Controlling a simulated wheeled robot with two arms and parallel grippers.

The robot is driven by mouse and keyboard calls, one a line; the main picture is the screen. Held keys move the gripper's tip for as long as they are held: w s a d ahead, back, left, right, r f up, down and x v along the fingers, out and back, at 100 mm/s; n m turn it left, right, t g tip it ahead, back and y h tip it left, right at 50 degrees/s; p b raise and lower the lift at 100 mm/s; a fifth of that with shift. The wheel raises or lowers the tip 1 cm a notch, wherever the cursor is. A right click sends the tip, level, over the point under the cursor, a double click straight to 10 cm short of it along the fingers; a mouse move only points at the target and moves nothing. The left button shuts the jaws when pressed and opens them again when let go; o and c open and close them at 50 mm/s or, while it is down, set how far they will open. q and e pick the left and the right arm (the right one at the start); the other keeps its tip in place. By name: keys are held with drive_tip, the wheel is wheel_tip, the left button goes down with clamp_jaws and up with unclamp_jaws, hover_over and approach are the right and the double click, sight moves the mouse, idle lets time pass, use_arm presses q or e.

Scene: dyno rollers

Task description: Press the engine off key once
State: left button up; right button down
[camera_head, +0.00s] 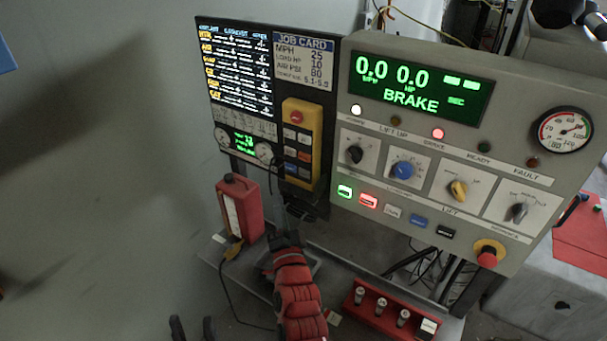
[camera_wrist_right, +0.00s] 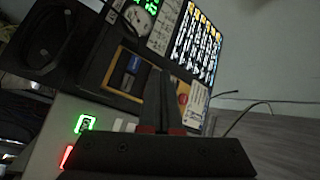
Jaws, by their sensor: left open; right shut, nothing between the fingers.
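The yellow handheld pendant (camera_head: 318,145) hangs below the job card, with a red button on top and small grey, orange and blue keys (camera_head: 298,153). Their labels are too small to read, so I cannot tell which is the engine off key. My right gripper (camera_head: 291,200), on the red arm, is shut and empty, just below the pendant's lower end. In the right wrist view its fingers (camera_wrist_right: 161,88) point toward the pendant (camera_wrist_right: 103,83) and cover part of it; contact cannot be told. My left gripper (camera_head: 192,328) is open and empty at the bottom edge.
A red canister (camera_head: 240,208) stands left of my right arm. A red rack (camera_head: 388,312) stands to its right.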

sight(304, 174)
drive_tip(key=shift+w+d+b, duration=0.7)
drive_tip(key=shift+w+d, duration=0.1)
drive_tip(key=shift+w, duration=0.3)
drive_tip(key=shift+w+d+b, duration=0.7)
drive_tip(key=shift+w+d, duration=0.15)
drive_tip(key=shift+w, duration=0.25)
drive_tip(key=shift+w+d+b, duration=0.7)
drive_tip(key=shift+w+d, duration=0.1)
drive_tip(key=shift+w, duration=0.3)
drive_tip(key=shift+w+d+f+b, duration=0.1)
drive_tip(key=shift+w+d+b, duration=0.15)
drive_tip(key=shift+b, duration=0.2)
drive_tip(key=shift+w, duration=0.1)
